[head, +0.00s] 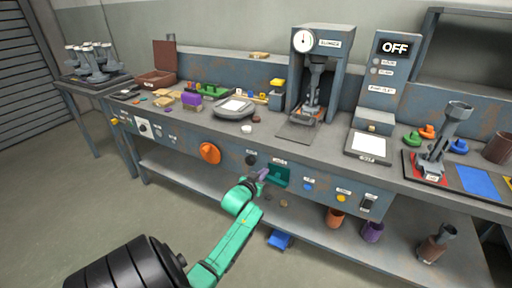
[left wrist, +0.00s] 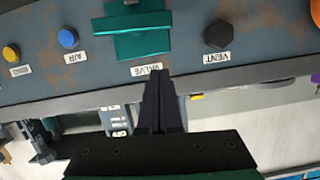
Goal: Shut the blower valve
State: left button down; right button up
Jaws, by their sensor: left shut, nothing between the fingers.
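The valve (head: 279,176) is a teal fitting on the bench's front panel. It also shows in the left wrist view (left wrist: 138,44), where a teal bar lies across its block, above an upside-down VALVE label (left wrist: 149,69). My left gripper (head: 262,175) is just left of the valve in the head view. In the left wrist view my left gripper (left wrist: 158,78) is shut and empty, its tips by the VALVE label and apart from the teal bar as far as I can see. My right gripper is not in view.
A black VENT knob (left wrist: 217,34) sits beside the valve. A blue AIR button (left wrist: 68,38) and a yellow button (left wrist: 12,53) are on its other side. A large orange knob (head: 209,153) is further left on the panel. A lower shelf (head: 310,207) holds several pots.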

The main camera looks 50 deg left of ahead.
pick_arm(q)
jog(key=v, duration=0.7)
jog(key=shift+p, duration=0.3)
